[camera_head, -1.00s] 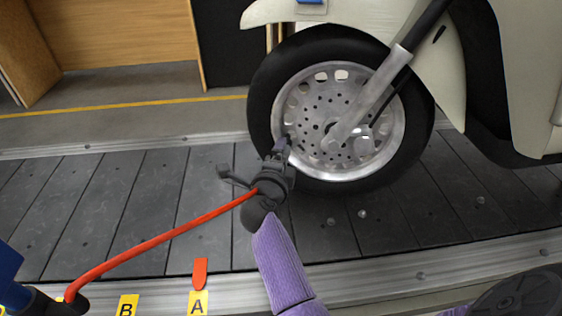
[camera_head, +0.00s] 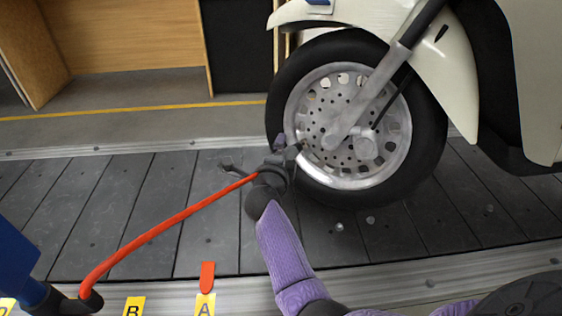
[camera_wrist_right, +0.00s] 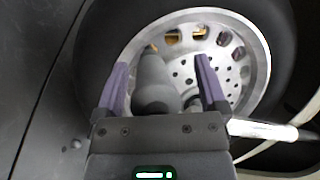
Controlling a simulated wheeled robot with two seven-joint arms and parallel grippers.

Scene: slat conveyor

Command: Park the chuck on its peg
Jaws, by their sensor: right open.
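My right gripper (camera_head: 288,146) reaches in from the bottom, next to the left edge of the front wheel. Its purple fingers are open in the right wrist view (camera_wrist_right: 162,85). A dark grey rounded body, apparently the chuck (camera_wrist_right: 154,85), lies between the fingers, its narrow end toward the wheel; I cannot tell whether they touch it. In the head view the red hose (camera_head: 165,222) runs from the lower left up to the gripper, which mostly hides the chuck. The peg is not clearly identifiable. A red upright tab (camera_head: 207,277) stands behind label A (camera_head: 205,305). My left gripper is not in view.
The scooter's front wheel (camera_head: 432,125) stands on the dark slat conveyor (camera_head: 110,205). A blue body with a dark fitting (camera_head: 15,255) is at the lower left, by the hose's end. Yellow label B (camera_head: 133,306) is on the near rail. The slats left of the hose are clear.

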